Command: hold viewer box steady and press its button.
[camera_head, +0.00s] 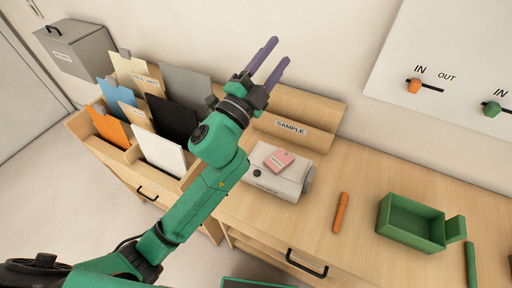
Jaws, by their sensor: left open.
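The viewer box is most likely the off-white box (266,184) on the wooden desk, with a grey round part on its right side. A small pink block (279,161) with a label lies on top of it. I cannot make out a button for certain. My left gripper (279,52) has purple fingers, open and empty. In the picture it is above the box, in front of the wall and apart from the box. My left arm passes just left of the box and may hide part of it. My right gripper is not in view.
A wooden holder labelled SAMPLE (290,128) stands behind the box. A file rack (103,153) with several folders stands left of my arm. An orange stick (341,212) and a green open tray (408,222) lie to the right. A white panel (440,60) with sliders is on the wall.

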